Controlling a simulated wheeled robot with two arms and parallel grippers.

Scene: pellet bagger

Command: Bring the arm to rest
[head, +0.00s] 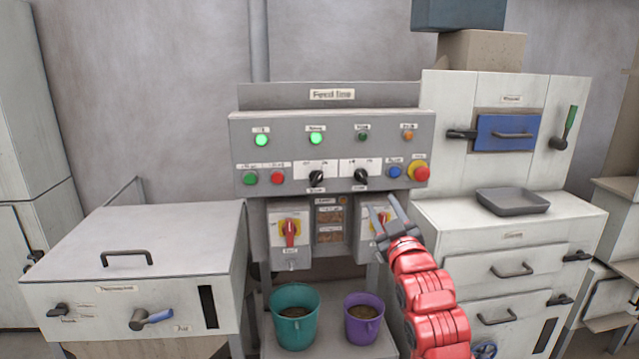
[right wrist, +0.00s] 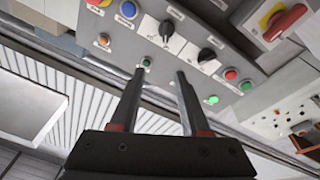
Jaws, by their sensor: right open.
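My right gripper (head: 390,212) is open and empty in the head view. Its red arm comes up from the lower right. The gripper is in front of the right yellow-and-red rotary switch (head: 368,222), partly covering it. In the right wrist view the two dark fingers (right wrist: 160,80) stand apart with nothing between them. The panel with lamps and knobs (right wrist: 185,45) lies beyond them, tilted in the picture. I cannot tell whether the fingers touch anything. My left gripper is not in view.
The grey Feed line panel (head: 330,150) has two green lamps lit. A teal bucket (head: 295,318) and a purple bucket (head: 362,318) stand below it. A white lidded cabinet (head: 140,270) is at left; a drawer cabinet (head: 500,240) with a dark tray (head: 513,201) is at right.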

